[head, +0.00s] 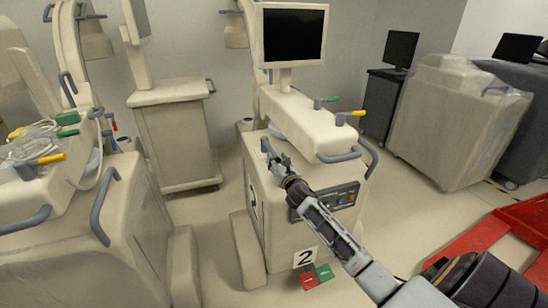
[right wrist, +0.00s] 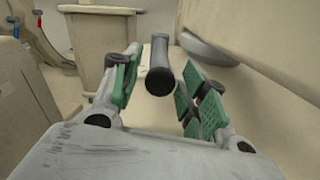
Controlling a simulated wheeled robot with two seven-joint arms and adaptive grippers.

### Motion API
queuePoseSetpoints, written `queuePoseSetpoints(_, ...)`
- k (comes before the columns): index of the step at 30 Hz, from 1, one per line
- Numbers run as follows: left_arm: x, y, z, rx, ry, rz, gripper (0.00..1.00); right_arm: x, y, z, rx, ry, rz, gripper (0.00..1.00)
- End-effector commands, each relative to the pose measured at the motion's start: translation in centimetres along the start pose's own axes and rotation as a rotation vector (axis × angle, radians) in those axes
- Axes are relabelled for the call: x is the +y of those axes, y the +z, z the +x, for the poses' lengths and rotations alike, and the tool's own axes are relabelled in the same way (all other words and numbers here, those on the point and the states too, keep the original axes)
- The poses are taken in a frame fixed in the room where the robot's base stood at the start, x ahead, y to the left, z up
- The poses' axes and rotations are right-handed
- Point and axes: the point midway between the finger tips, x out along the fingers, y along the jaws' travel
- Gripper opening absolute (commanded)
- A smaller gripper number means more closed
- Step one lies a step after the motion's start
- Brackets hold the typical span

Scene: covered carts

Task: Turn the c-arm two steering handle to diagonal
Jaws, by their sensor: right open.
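C-arm two (head: 300,122) is the cream cart in the middle of the head view, with a "2" plate (head: 305,258) low on its front. A short dark grey handle (head: 265,145) stands at its left front corner, probably the steering handle. My right gripper (head: 276,160) is at this handle. In the right wrist view the handle (right wrist: 159,70) stands between the open green-padded fingers of the gripper (right wrist: 160,92), with a gap on each side. My left gripper is not in view.
A green lever (head: 326,100) and a yellow lever (head: 350,115) sit on top of the cart. A grey push bar (head: 340,156) curves along its front edge. Another cart (head: 80,215) stands close on the left. A red frame (head: 490,235) lies at right.

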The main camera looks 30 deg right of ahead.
Motion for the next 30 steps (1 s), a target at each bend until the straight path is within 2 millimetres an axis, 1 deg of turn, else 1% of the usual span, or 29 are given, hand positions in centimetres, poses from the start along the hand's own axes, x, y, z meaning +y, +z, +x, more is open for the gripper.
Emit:
queuePoseSetpoints(3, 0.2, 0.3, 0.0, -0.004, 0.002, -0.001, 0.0, 0.1, 0.1, 0.9, -0.001, 0.001, 0.001, 0.43)
queuePoseSetpoints(7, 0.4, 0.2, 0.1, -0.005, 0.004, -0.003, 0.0, 0.1, 0.0, 1.9, -0.001, 0.001, 0.001, 0.43)
queuePoseSetpoints(15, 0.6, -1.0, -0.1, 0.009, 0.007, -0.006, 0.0, 0.0, 0.0, 3.5, -0.001, 0.0, -0.001, 0.43)
queuePoseSetpoints(22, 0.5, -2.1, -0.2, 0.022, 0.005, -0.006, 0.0, 0.1, 0.1, 4.0, -0.001, 0.001, 0.0, 0.43)
queuePoseSetpoints(30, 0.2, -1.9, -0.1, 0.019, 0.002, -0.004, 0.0, 0.1, 0.1, 4.0, -0.001, 0.001, 0.0, 0.43)
